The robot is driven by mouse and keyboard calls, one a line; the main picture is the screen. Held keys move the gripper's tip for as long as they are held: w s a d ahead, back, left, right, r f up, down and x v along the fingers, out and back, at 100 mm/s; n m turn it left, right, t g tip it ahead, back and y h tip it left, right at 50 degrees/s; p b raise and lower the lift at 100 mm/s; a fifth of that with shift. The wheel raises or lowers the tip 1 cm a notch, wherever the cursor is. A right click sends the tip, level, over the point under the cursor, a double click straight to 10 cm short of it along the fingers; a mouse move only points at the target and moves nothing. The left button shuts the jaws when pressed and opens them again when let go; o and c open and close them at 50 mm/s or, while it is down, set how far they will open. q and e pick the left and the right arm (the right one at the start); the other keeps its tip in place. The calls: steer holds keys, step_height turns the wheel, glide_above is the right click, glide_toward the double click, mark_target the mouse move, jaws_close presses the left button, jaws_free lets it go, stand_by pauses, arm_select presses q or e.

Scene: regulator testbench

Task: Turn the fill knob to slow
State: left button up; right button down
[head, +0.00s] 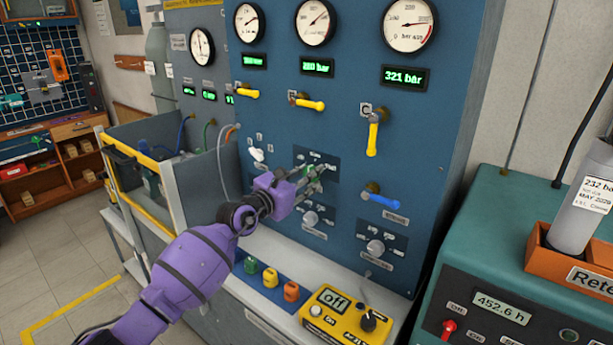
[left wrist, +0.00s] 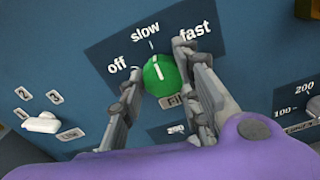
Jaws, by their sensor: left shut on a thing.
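The fill knob (left wrist: 158,72) is round and green with a white pointer mark. In the left wrist view it sits on a dark plate (left wrist: 122,48) lettered off, slow and fast. Its mark points up, roughly toward slow. My left gripper (left wrist: 160,68) is shut on the knob, with one finger on each side. In the head view the left gripper (head: 312,178) reaches the blue panel and mostly hides the knob. The label under the knob is partly covered by a finger. My right gripper is not in view.
The blue panel (head: 340,110) carries gauges, green displays, yellow-handled valves (head: 373,135) and a blue-handled valve (head: 380,201). Grey knobs (head: 375,247) sit below and right of my gripper. A yellow box reading off (head: 340,312) stands on the ledge. A white switch (left wrist: 42,124) is left of the knob.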

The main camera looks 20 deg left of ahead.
arm_select(q)
steer(key=shift+a+r, duration=0.2)
steer(key=shift+a, duration=0.05)
steer(key=o, duration=0.9)
steer(key=shift+w, duration=0.1)
steer(key=shift+o, duration=0.8)
steer(key=shift+f, duration=0.1)
steer(key=v, duration=1.2)
